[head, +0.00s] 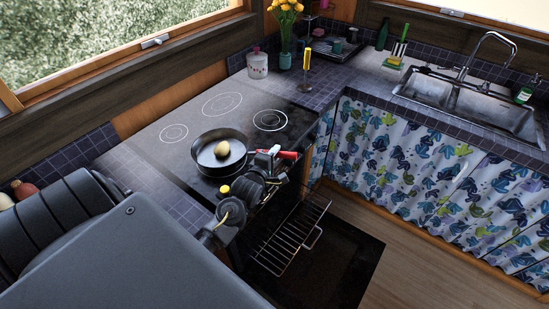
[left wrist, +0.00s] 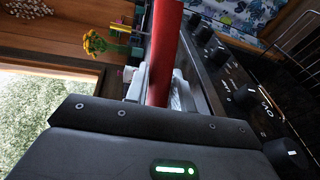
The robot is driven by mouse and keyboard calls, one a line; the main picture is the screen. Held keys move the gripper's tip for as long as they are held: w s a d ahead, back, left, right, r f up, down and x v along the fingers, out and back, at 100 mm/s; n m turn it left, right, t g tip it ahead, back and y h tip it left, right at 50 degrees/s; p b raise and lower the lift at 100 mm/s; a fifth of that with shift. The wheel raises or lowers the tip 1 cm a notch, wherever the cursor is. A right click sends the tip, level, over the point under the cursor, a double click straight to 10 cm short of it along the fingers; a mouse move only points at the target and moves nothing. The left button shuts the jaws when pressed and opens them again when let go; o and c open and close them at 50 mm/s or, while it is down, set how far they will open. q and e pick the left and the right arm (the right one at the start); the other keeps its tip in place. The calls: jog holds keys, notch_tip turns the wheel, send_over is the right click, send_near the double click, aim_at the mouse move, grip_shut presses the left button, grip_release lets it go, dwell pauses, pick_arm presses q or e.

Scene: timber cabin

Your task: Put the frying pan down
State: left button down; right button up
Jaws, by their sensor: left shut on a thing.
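The dark frying pan (head: 206,153) is level at the front left of the black cooktop (head: 178,152), with a pale egg-shaped thing (head: 222,149) in it. Whether the pan's base touches the glass I cannot tell. Its red handle (head: 289,155) points right, towards the cooktop's front edge. My left gripper (head: 272,157) is shut on the handle. The red handle (left wrist: 163,50) also stands out in the left wrist view, between the grey fingers. My right gripper is not in view.
Bare burner rings (head: 222,104) lie behind the pan. A white lidded jar (head: 257,64), a vase of yellow flowers (head: 286,45) and a candle holder (head: 306,70) stand beyond. An oven rack (head: 290,238) sticks out below. Oven knobs (left wrist: 245,95) are close to my left gripper. A sink (head: 470,100) is at right.

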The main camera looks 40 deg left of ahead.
pick_arm(q)
jog(key=shift+f+b, duration=0.4)
jog(key=shift+f, duration=0.3)
jog(key=shift+r, duration=0.15)
jog(key=c, duration=1.2)
grip_release()
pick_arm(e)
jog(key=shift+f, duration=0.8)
pick_arm(q)
jog(key=shift+s, duration=0.15)
jog(key=b+v, duration=0.2)
jog(key=v, duration=0.9)
jog(key=shift+s+d, duration=0.15)
jog(key=shift+s, duration=0.25)
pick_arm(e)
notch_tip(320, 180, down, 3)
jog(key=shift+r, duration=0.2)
